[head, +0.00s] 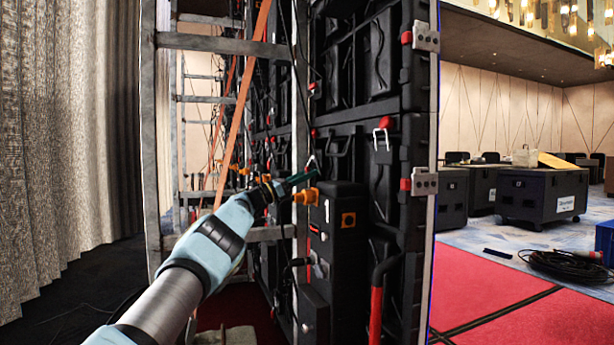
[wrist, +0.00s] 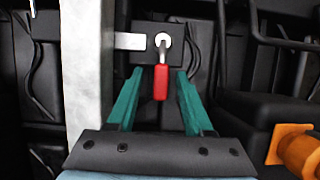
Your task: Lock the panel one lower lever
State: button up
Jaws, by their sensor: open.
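In the wrist view a lever with a red handle (wrist: 160,82) hangs down from a round metal pivot on a dark plate. A short metal bar (wrist: 130,41) sits to the left of the pivot. My gripper (wrist: 154,80) is open, with its green fingers on either side of the red handle and apart from it. In the head view my gripper (head: 302,178) reaches to the back of the black video wall panel (head: 350,160). The red lever at the fingertips is too small or hidden there to tell.
A metal upright (wrist: 88,60) stands just left of the fingers, and an orange connector (wrist: 293,148) is at the lower right. In the head view a metal ladder frame (head: 150,130) stands beside my arm.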

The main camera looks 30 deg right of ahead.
jog(key=shift+a, duration=0.1)
jog(key=v, duration=1)
jog(key=shift+a+f, duration=0.25)
